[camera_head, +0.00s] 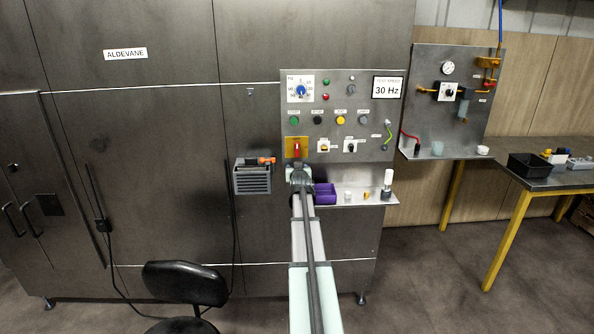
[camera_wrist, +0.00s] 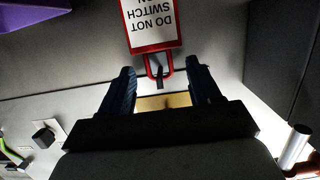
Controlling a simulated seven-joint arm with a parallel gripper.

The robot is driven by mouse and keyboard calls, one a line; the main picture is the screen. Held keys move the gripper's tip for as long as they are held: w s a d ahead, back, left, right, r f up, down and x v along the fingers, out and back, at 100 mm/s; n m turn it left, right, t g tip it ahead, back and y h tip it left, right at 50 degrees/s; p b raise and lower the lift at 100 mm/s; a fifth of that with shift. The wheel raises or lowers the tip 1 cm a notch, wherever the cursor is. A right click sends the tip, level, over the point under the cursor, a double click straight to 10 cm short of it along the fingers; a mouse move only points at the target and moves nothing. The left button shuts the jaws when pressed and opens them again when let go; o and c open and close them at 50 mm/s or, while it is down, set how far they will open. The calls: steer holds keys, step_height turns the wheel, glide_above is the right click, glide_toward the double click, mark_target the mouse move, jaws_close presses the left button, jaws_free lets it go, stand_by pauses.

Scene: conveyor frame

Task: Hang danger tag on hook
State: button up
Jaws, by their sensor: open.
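The danger tag (camera_wrist: 151,24), a white card with a red border, shows upside down at the top of the wrist view. Its red loop (camera_wrist: 149,68) points toward my gripper. A small dark hook (camera_wrist: 160,76) shows at the loop's opening and appears to pass through it; the exact contact is hard to tell. My gripper (camera_wrist: 163,82) is open, with one dark finger on either side of the loop and apart from it. In the head view my gripper (camera_head: 299,177) is just below the red switch (camera_head: 296,149) on its yellow plate and hides the tag.
A grey slatted bin (camera_head: 252,180) with an orange-handled tool (camera_head: 266,160) is left of my gripper. A purple bin (camera_head: 325,194) and small items stand on the shelf (camera_head: 355,199) to the right. A black chair (camera_head: 185,283) stands lower left.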

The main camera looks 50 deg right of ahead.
steer(key=v, duration=1.4)
steer(key=s+a+f+n+g+y, duration=0.1)
steer(key=s+a+f+g+y, duration=0.25)
steer(key=a+f, duration=0.7)
steer(key=s+a+f+g+y, duration=0.4)
steer(key=a+f, duration=0.4)
steer(key=f, duration=0.5)
steer(key=s+a+f+n+g+y, duration=0.1)
steer(key=s+a+f+g+y, duration=0.2)
steer(key=s+a+f, duration=0.55)
steer(key=s+a+f+n+g, duration=0.2)
steer(key=s+a+f, duration=0.5)
steer(key=a, duration=0.3)
steer(key=s+a+f+n+g, duration=0.2)
steer(key=s+a+f, duration=0.4)
steer(key=a, duration=0.5)
steer(key=s+a+f+n+g, duration=0.3)
steer(key=s+a+f, duration=0.4)
steer(key=a+f, duration=0.3)
steer(key=shift+s+a+f, duration=0.3)
steer(key=shift+a+f, duration=0.05)
steer(key=shift+f, duration=0.05)
steer(key=shift+y, duration=0.25)
